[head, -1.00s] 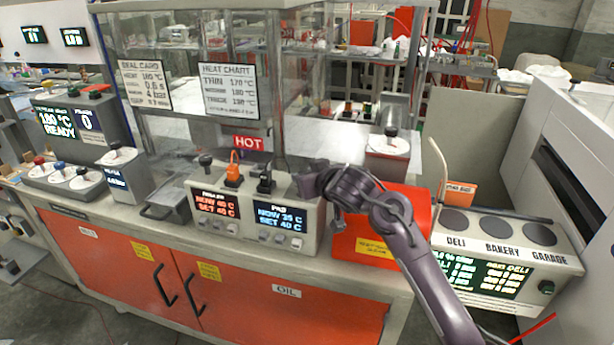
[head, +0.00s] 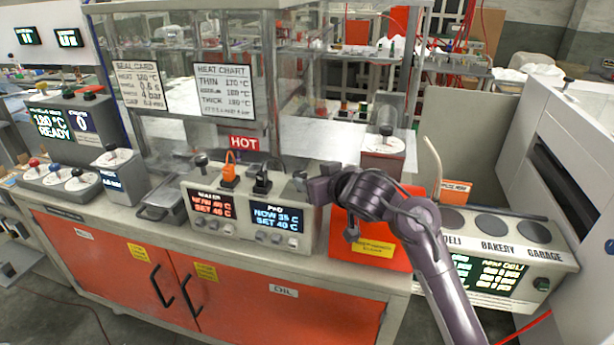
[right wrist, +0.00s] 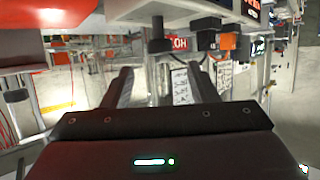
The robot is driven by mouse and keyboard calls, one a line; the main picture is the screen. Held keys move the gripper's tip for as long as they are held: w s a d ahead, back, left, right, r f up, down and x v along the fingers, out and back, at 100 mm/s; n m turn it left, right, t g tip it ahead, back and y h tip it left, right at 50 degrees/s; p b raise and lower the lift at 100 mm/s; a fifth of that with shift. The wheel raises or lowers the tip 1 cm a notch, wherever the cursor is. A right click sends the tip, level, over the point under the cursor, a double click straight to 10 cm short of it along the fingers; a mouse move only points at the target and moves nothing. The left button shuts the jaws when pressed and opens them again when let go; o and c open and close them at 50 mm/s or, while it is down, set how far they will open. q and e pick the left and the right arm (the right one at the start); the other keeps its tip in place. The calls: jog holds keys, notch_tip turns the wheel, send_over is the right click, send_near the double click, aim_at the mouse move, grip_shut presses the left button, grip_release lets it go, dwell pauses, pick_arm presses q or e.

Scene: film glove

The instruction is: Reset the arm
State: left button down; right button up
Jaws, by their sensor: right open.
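My right arm (head: 425,240) comes in from the lower right in the head view. Its gripper (head: 318,188) points left, in front of the right end of the sealer and pad controller box (head: 250,215). In the right wrist view the two fingers (right wrist: 158,88) stand apart with nothing between them. I cannot tell in the head view whether the gripper touches the box. My left arm and gripper are not in view.
An orange box (head: 370,240) with a yellow label stands behind my right forearm. The bench has orange doors (head: 120,270). A clear-walled cabinet (head: 190,140) stands behind the controller. A panel with several round pads (head: 495,230) is at the right.

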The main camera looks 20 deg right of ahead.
jog(key=shift+s+d+r, duration=0.1)
jog(key=shift+s+r, duration=0.15)
jog(key=shift+s, duration=0.45)
